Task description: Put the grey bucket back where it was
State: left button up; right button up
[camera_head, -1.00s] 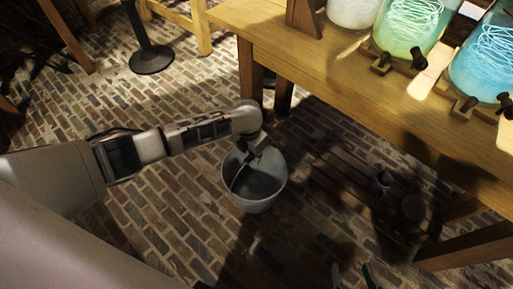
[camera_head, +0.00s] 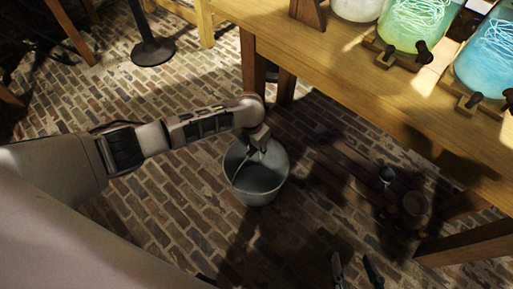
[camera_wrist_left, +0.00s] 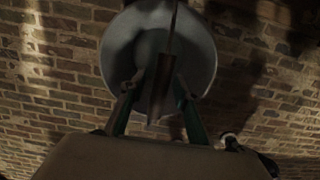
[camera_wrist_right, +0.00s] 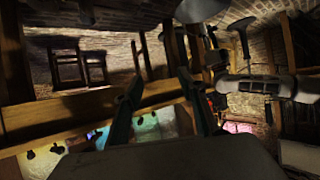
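The grey bucket (camera_head: 256,188) is on the brick floor below my left arm, apparently standing upright. Its thin handle rises toward my left gripper (camera_head: 260,150). In the left wrist view, the bucket (camera_wrist_left: 203,50) opens toward the camera, and its brown handle grip (camera_wrist_left: 161,88) lies between the two fingers of my left gripper (camera_wrist_left: 158,84). Those fingers are spread, with a gap beside the grip. My right gripper (camera_head: 355,268) is open and empty at the bottom of the head view. It also shows in the right wrist view (camera_wrist_right: 161,75).
A wooden table (camera_head: 330,75) with glowing jars (camera_head: 415,22) stands at the upper right; its leg (camera_head: 254,65) is close behind the bucket. Dark items (camera_head: 388,177) lie in shadow under it. A black stand base (camera_head: 153,50) is at the upper left. Floor left of the bucket is clear.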

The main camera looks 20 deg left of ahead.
pick_arm(q)
notch_tip(320, 180, up, 5)
jog(key=shift+w+a+p, duration=0.1)
jog(key=shift+w+p, duration=0.05)
jog(key=shift+p, duration=0.8)
jog(key=r, duration=0.2)
jog(key=r+p, duration=0.1)
jog(key=r, duration=0.1)
jog(key=s+r+p, duration=0.1)
jog(key=r, duration=0.1)
jog(key=shift+a, duration=0.1)
jog(key=shift+s+r+p, duration=0.35)
jog(key=shift+r+p, duration=0.1)
pick_arm(e)
jog(key=s+d+f+n+g+h, duration=0.1)
jog(key=s+d+f, duration=0.1)
jog(key=d+f, duration=0.1)
jog(key=shift+s+d+h, duration=0.2)
jog(key=shift+d+h, duration=0.1)
jog(key=shift+d, duration=0.6)
jog(key=shift+w, duration=0.15)
